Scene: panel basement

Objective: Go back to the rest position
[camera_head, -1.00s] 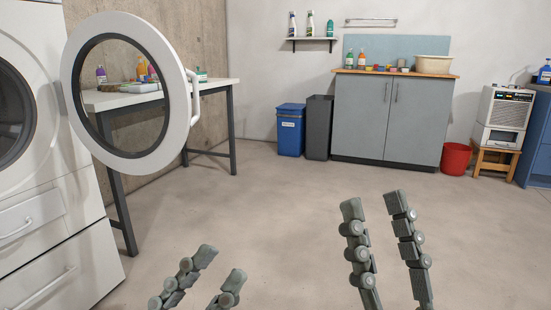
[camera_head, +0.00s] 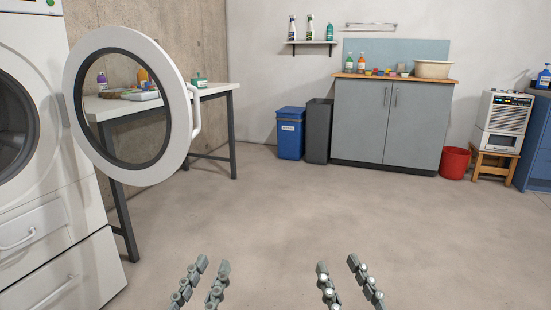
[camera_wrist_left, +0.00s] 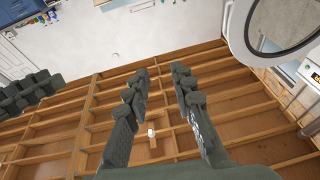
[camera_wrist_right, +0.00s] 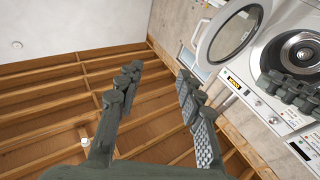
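My left gripper (camera_head: 212,264) is low in the head view, left of centre, with its two fingers apart and nothing between them. In the left wrist view its fingers (camera_wrist_left: 160,75) are spread, with ceiling beams behind. My right gripper (camera_head: 338,264) is low in the head view, right of centre, also with fingers apart and empty. In the right wrist view its fingers (camera_wrist_right: 160,75) are spread with nothing between. Both grippers are apart from all objects, over open floor.
A white washing machine (camera_head: 50,215) stands at the left, its round door (camera_head: 178,110) swung open. A table (camera_head: 215,88) stands behind the door. A grey cabinet (camera_head: 385,125), blue bin (camera_head: 291,135) and red bucket (camera_head: 455,163) stand at the back. The middle floor is clear.

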